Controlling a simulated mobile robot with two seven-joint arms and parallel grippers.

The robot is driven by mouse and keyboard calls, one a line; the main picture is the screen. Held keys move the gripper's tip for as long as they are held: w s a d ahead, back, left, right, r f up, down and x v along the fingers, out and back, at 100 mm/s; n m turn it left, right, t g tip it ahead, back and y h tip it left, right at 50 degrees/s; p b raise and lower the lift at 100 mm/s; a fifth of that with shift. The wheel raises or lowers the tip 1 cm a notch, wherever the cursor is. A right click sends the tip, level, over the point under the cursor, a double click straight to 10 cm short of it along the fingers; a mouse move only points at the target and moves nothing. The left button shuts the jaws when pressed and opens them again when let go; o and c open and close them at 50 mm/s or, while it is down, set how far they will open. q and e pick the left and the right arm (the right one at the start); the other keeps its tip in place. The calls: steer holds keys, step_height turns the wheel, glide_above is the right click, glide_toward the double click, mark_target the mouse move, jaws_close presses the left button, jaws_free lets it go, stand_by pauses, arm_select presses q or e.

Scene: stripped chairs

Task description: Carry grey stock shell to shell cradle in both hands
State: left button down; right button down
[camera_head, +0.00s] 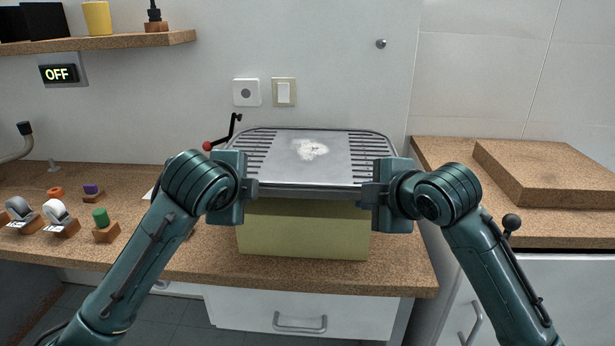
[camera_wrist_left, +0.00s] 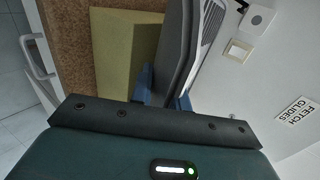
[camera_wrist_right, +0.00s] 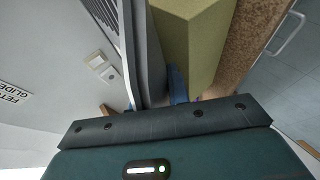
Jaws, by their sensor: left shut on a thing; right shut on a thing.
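The grey stock shell (camera_head: 340,172) is a wide slatted panel with a pale patch in its middle. It is held roughly level between my two grippers, above or on a yellow-green block (camera_head: 305,232); I cannot tell if they touch. My left gripper (camera_head: 252,188) is shut on the shell's left side. My right gripper (camera_head: 372,192) is shut on its right side. The shell's edge also shows between the fingers in the left wrist view (camera_wrist_left: 178,55) and the right wrist view (camera_wrist_right: 148,50). I cannot tell for certain which thing is the shell cradle.
A wooden counter (camera_head: 400,272) carries the block near its right end. Small items, including a green cylinder (camera_head: 100,217) on a wooden base and tape rolls (camera_head: 57,212), stand at left. A thick brown slab (camera_head: 545,172) lies on the right counter. A red-knobbed lever (camera_head: 222,138) rises behind my left gripper.

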arm_select(q)
steer(key=shift+f, duration=0.1)
arm_select(e)
steer(key=shift+f, duration=0.1)
